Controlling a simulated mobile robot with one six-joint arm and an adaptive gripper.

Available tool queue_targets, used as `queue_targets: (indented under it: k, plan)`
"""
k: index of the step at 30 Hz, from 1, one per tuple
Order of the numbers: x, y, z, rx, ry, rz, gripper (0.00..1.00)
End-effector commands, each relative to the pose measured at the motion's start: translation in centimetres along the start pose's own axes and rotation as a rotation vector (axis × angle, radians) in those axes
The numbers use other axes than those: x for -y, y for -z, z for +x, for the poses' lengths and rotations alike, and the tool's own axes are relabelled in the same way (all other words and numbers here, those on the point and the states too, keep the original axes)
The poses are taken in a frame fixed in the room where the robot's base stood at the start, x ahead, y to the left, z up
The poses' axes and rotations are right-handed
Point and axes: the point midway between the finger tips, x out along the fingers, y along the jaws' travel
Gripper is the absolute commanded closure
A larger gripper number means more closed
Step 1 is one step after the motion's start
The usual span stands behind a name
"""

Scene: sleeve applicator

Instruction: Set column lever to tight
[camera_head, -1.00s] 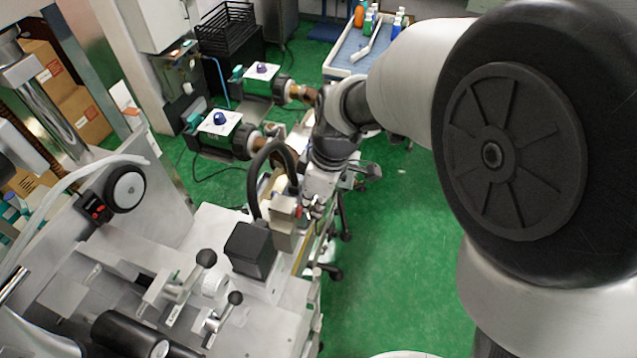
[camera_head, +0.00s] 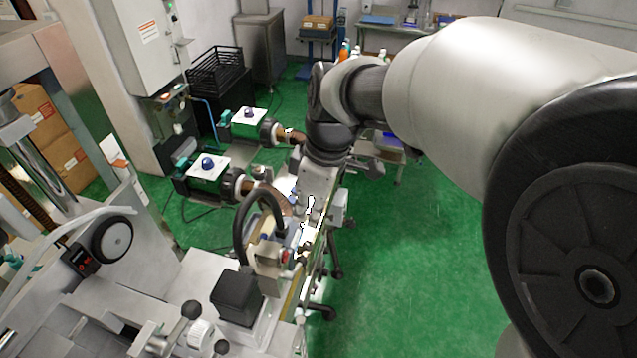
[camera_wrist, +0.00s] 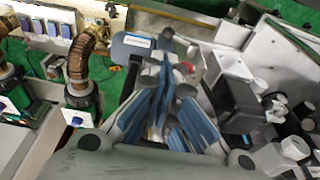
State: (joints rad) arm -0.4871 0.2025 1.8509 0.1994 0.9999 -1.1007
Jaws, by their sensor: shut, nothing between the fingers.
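Two short levers with dark ball knobs stand on the grey machine at the bottom of the head view: one lever (camera_head: 191,309) and a second lever (camera_head: 221,346), partly cut off by the frame edge. I cannot tell whether either is the column lever, and no tight marking is readable. My gripper (camera_head: 308,215) points down over the machine's far right side, beyond the black block and apart from these levers. In the wrist view my gripper (camera_wrist: 165,75) shows blue-padded fingers, shut and empty. Its body hides what lies directly below.
A black block (camera_head: 237,296) with a curved black hose (camera_head: 240,220) stands between the levers and my gripper. Two boxes with blue knobs (camera_head: 208,162) and brown hoses (camera_wrist: 80,55) lie beyond. Green floor (camera_head: 410,260) is open to the right.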

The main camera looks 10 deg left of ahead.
Motion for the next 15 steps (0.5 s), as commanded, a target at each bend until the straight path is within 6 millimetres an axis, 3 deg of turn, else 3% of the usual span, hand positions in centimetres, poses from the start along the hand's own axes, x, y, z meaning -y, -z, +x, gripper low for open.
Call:
queue_targets:
  k: [6,15]
  plan:
    - [-0.2,-0.1,-2.3,0.000,-0.001,0.001,1.00]
    - [-0.2,-0.1,-2.5,0.001,0.000,0.000,1.00]
